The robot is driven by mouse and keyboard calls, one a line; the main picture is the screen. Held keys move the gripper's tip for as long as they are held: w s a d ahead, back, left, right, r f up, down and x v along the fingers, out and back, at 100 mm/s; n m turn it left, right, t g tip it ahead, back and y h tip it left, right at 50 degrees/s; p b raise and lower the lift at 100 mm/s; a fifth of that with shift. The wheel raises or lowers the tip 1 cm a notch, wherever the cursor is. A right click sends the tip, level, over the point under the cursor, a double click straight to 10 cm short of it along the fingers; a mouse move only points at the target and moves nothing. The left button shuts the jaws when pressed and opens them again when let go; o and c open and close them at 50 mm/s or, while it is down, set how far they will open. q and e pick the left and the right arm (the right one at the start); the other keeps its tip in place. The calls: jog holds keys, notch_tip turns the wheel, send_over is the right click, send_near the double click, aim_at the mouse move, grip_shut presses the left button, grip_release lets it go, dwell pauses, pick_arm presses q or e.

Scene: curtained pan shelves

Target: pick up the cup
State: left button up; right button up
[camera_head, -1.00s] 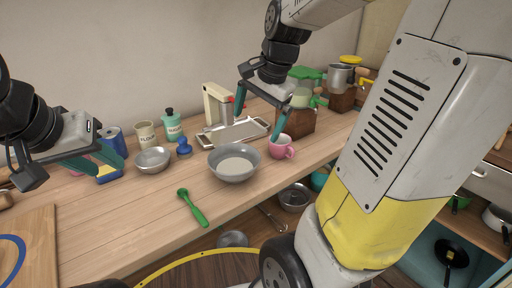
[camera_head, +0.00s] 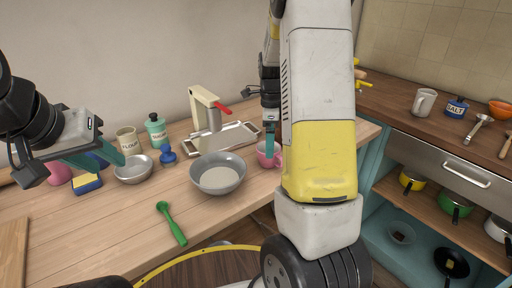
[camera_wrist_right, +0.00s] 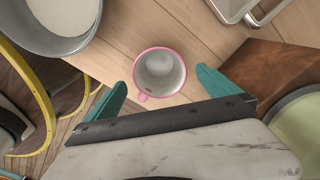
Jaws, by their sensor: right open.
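The pink cup (camera_head: 267,154) stands upright on the wooden counter, right of the grey bowl, partly hidden by my right arm in the head view. The right wrist view looks down into the cup (camera_wrist_right: 159,73), which has a pink rim, a white inside and its handle toward my gripper. My right gripper (camera_wrist_right: 160,88) is open, its teal fingers on either side of the cup's near edge, with gaps to both. In the head view, only part of the right gripper (camera_head: 268,150) shows. My left gripper (camera_head: 108,160) is at the left above the counter; its jaw opening is unclear.
A grey bowl (camera_head: 218,175) stands close left of the cup, and a metal tray (camera_head: 226,138) lies behind. In the right wrist view, a wooden block (camera_wrist_right: 268,72) is right of the cup. A green utensil (camera_head: 171,224) lies toward the counter's front.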

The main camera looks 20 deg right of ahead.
notch_tip(320, 180, down, 4)
jog(key=shift+r, duration=0.2)
jog(key=shift+r, duration=0.1)
jog(key=c, duration=1.6)
